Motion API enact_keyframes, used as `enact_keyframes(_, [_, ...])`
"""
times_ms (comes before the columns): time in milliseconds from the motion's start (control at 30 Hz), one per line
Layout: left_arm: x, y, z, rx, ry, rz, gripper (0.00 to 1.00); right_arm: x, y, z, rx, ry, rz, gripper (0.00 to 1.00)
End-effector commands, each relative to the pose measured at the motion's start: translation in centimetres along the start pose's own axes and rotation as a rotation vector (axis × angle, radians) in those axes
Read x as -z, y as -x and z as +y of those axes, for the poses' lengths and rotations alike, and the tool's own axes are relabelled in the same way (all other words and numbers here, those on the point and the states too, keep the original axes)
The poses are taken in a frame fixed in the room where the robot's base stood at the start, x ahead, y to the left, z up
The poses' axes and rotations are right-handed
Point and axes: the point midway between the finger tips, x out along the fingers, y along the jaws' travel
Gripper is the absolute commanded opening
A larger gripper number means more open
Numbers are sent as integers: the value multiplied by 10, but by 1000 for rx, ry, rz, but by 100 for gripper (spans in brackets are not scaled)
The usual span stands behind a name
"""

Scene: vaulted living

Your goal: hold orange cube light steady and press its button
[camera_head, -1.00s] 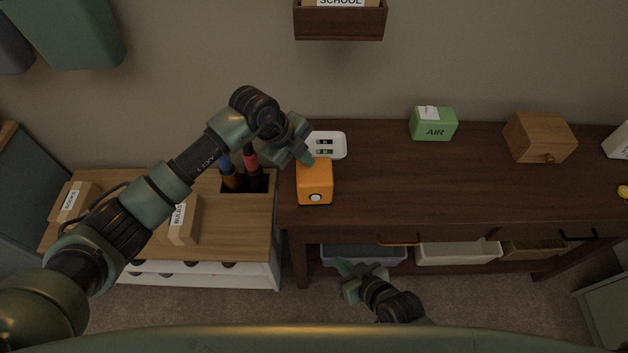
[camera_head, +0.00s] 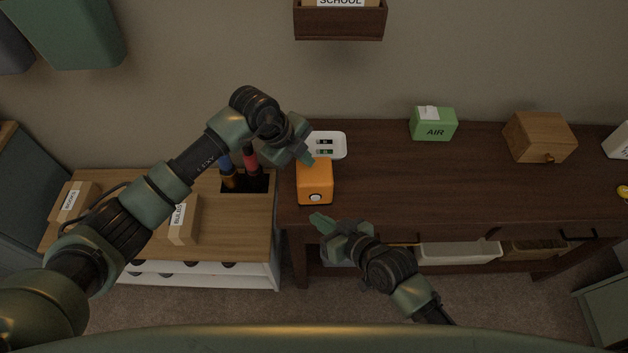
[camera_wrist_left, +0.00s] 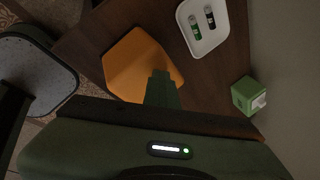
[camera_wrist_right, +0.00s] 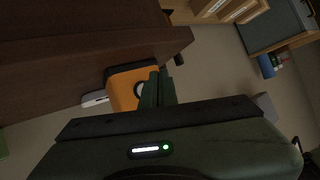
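The orange cube light (camera_head: 314,183) stands on the left end of the dark wooden table, its round white button (camera_head: 315,197) on the front face. My left gripper (camera_head: 309,160) is at its top back edge; the fingers look shut together, with nothing seen between them. In the left wrist view the fingertips (camera_wrist_left: 163,80) overlap the orange cube (camera_wrist_left: 138,64); contact is unclear. My right gripper (camera_head: 322,224) is in front of and below the cube, apart from it. In the right wrist view its fingers (camera_wrist_right: 159,82) are together, partly covering the cube's front (camera_wrist_right: 122,92) beside the button (camera_wrist_right: 139,89).
A white tray with batteries (camera_head: 334,142) lies just behind the cube. A green AIR box (camera_head: 433,124) and a wooden box (camera_head: 539,137) stand farther right. A lower wooden cabinet (camera_head: 225,216) adjoins at left. The table right of the cube is clear.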

Motion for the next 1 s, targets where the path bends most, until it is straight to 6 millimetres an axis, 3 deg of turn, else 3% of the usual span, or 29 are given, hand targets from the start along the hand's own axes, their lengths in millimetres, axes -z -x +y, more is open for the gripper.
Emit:
enact_keyframes(33, [-1, -5, 7, -16, 4, 0, 0, 3, -5, 3, 0, 1, 0, 0])
enact_keyframes(300, [-1, -5, 7, -16, 4, -1, 0, 11, -16, 12, 0, 0, 0, 0])
enact_keyframes(1000, [-1, -5, 7, -16, 4, 0, 0, 11, -16, 12, -1, 0, -1, 0])
